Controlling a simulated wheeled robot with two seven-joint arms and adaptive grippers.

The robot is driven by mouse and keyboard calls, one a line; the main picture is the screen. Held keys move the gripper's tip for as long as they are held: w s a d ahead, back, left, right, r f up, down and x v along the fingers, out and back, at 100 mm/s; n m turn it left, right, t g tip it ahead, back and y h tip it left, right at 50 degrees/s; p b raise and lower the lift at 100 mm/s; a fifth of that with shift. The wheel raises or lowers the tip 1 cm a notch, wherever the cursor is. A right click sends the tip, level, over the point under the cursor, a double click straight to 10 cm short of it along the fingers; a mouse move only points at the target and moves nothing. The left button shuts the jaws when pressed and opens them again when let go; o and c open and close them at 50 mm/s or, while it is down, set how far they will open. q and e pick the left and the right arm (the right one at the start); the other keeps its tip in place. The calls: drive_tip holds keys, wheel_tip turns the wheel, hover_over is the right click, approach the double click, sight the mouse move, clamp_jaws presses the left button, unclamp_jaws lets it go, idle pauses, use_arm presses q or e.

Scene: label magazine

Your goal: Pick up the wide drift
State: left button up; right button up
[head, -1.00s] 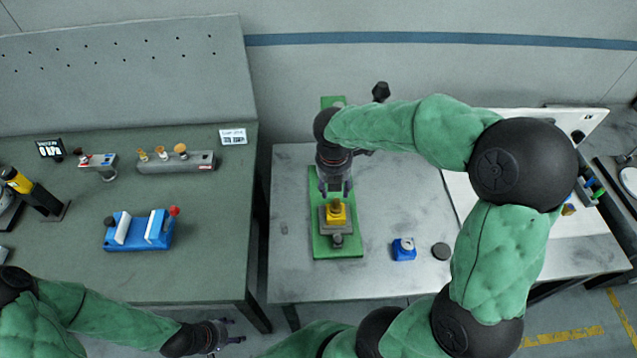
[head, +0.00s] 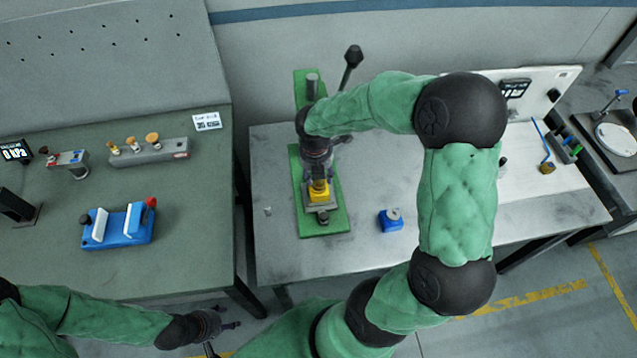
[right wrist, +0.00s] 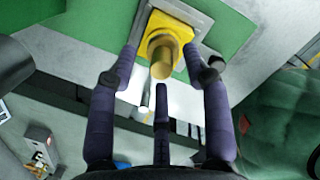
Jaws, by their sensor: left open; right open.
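Three brass-topped pieces stand in a grey rack (head: 175,152) on the left bench. The rightmost piece (head: 152,138) has the widest top and looks like the wide drift. My right gripper (head: 318,176) is open, pointing down at the yellow block (head: 319,192) on the green press. In the right wrist view, a brass cylinder (right wrist: 161,65) stands out of the yellow block (right wrist: 172,32), with my open fingers around its end; I cannot tell whether they touch. My left gripper (head: 222,322) is open and empty, low in front of the left bench, far from the rack.
The green press (head: 335,222) has a black-knobbed lever (head: 350,62). A blue block (head: 390,221) sits right of it. A blue fixture (head: 122,228) with pale plates lies in front of the rack. A white label card (head: 207,122) stands nearby. The left bench front is clear.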

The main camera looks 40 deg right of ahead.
drive_tip(key=shift+f, duration=0.9)
drive_tip(key=shift+r, duration=0.1)
clamp_jaws()
